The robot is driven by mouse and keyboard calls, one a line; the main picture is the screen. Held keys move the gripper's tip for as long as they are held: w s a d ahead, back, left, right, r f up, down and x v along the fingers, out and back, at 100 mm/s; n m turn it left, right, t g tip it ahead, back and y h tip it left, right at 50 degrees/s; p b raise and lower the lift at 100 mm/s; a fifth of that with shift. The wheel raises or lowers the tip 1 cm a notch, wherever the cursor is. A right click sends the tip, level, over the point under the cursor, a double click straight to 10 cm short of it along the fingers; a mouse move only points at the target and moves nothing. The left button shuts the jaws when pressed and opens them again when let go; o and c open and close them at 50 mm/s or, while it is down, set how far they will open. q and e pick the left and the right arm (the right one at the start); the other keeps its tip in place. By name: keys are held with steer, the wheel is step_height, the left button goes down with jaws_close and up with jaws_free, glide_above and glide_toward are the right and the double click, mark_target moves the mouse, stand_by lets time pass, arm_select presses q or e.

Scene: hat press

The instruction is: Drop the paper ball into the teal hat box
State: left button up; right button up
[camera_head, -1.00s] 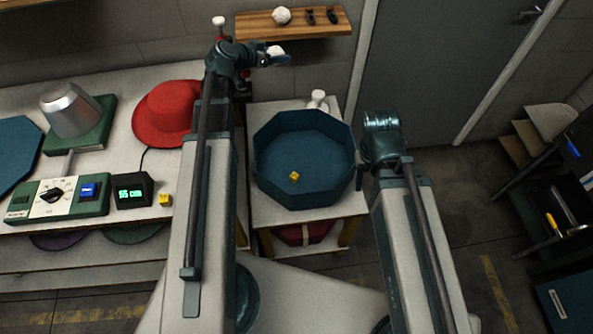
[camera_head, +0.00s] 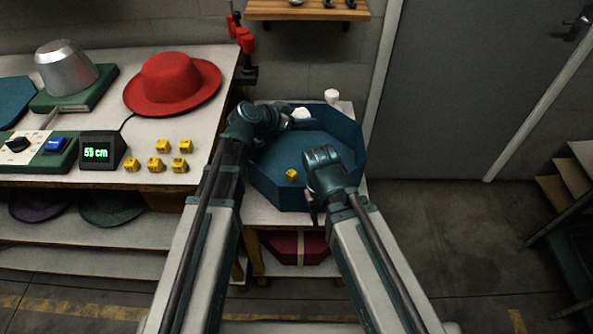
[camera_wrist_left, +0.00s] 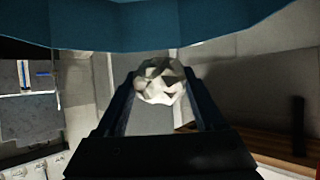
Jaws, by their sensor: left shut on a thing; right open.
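The paper ball (camera_head: 301,114) is white and crumpled, held in my left gripper (camera_head: 298,123). It also shows between the two fingers in the left wrist view (camera_wrist_left: 160,80). The teal hat box (camera_head: 340,128) is an open octagonal box on a small stand; the ball appears over its back part, height hard to tell. A yellow cube (camera_head: 291,174) lies inside the box. My right gripper (camera_head: 314,208) is open at the box's front right; its arm hides part of the box, and its fingers are barely visible.
A red hat (camera_head: 172,83), several yellow cubes (camera_head: 155,164) and a display (camera_head: 102,151) stand on the workbench at left. A wooden shelf (camera_head: 310,12) is on the wall above. A white object (camera_head: 331,96) stands behind the box.

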arm_select(q)
steer(key=shift+s+d+f, duration=0.1)
steer(key=shift+s+f, duration=0.15)
steer(key=shift+f, duration=0.05)
step_height(320, 180, down, 6)
steer(key=b, duration=0.6)
steer(key=o, duration=1.3)
